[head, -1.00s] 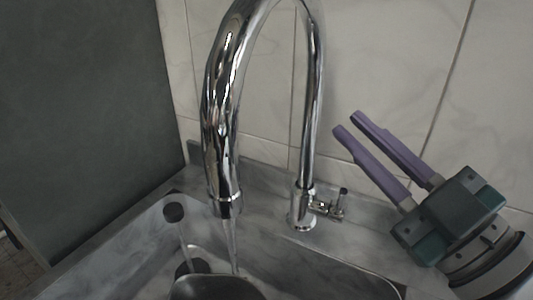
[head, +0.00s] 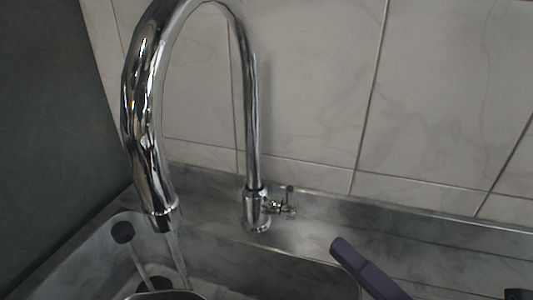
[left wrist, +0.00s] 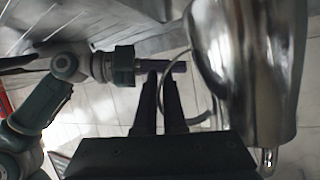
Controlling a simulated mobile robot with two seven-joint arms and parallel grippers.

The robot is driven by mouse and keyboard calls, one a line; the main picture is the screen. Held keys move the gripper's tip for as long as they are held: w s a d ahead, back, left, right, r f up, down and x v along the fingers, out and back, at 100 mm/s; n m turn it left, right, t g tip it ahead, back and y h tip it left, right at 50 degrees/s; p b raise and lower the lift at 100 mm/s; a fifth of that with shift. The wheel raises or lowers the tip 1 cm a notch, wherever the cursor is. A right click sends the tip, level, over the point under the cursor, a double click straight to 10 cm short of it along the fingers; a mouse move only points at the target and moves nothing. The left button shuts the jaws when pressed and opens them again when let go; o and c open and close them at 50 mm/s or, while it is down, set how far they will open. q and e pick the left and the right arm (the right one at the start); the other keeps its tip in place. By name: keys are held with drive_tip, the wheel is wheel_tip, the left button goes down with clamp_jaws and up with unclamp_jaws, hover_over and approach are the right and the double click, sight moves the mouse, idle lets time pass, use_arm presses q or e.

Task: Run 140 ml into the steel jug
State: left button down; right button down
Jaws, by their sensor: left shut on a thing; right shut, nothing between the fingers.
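The chrome tap (head: 150,130) arches over the sink, and a thin water stream (head: 178,258) runs down from its spout. The steel jug (head: 165,296) shows only its rim at the bottom edge, under the stream; its inside and water level are hidden. In the left wrist view the shiny jug (left wrist: 245,70) is large at the right. My left gripper (left wrist: 161,80) is shut on its handle, and is out of the head view. My right gripper (head: 346,248) is shut and empty, its purple fingers low and right of the tap's small lever (head: 284,203).
A dark round cap on a thin rod (head: 122,232) stands left of the stream. The sink's raised back ledge (head: 400,232) and tiled wall (head: 430,90) lie behind the tap. A dark panel (head: 50,130) closes off the left.

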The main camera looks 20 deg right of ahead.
sight(288, 190)
drive_tip(key=x, duration=0.7)
idle(0.3)
drive_tip(key=shift+w+d+r+m+h, duration=0.2)
drive_tip(key=shift+m+h, duration=0.1)
drive_tip(key=shift+m, duration=0.1)
drive_tip(key=shift+w+r, duration=0.1)
drive_tip(key=shift+r, duration=0.05)
drive_tip(key=shift+w+d+r+m+g+h, duration=0.15)
drive_tip(key=shift+w+d+r+m+g, duration=0.15)
drive_tip(key=shift+w+d+r+m, duration=0.3)
drive_tip(key=shift+w+d+r+m+g+h, duration=0.1)
drive_tip(key=shift+w+d+r+m+g, duration=0.25)
drive_tip(key=shift+w, duration=0.4)
drive_tip(key=shift+w+d+r+m+g+h, duration=0.15)
drive_tip(key=shift+w+d+r+m+g, duration=0.15)
drive_tip(key=shift+w+d+m, duration=0.3)
drive_tip(key=shift+r, duration=0.1)
